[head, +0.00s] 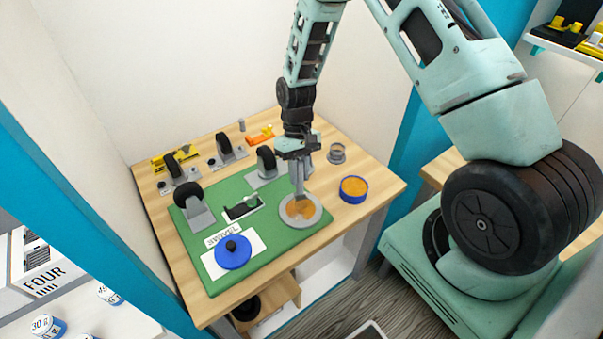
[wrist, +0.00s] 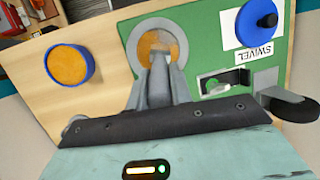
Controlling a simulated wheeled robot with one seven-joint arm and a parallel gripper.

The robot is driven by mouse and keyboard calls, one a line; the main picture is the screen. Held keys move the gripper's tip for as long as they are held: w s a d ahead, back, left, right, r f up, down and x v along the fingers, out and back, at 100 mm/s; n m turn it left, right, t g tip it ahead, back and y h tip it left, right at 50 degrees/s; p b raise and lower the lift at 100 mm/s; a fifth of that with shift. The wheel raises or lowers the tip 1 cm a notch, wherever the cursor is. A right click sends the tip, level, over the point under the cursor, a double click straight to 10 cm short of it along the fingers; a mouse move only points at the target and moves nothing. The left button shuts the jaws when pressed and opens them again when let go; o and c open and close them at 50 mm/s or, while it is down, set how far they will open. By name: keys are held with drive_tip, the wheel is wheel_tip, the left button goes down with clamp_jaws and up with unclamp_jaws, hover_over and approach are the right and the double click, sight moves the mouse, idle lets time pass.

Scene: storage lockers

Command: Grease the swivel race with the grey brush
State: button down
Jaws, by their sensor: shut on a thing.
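The swivel race (head: 317,217) is a grey ring lying on the green mat, with orange-brown grease inside it. It also shows in the wrist view (wrist: 180,38). My gripper (head: 299,190) points down over the ring, and its narrow grey fingers (wrist: 159,62) are closed together there. It is shut on the grey brush, which is mostly hidden between the fingers and hard to tell apart from them. The brush end is over or in the ring; contact is unclear. A blue tub of orange grease (head: 353,189) stands right of the mat, also in the wrist view (wrist: 70,65).
A blue disc with a black knob (head: 232,254) sits on a white SWIVEL card (head: 255,240). A caster (head: 193,207) and a small black-and-white holder (head: 243,207) stand on the green mat (head: 290,245). More casters stand behind, and a grey cup (head: 337,153) is at the back right.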

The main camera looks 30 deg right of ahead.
drive_tip(key=shift+r+p, duration=2)
drive_tip(key=shift+r, duration=1.25)
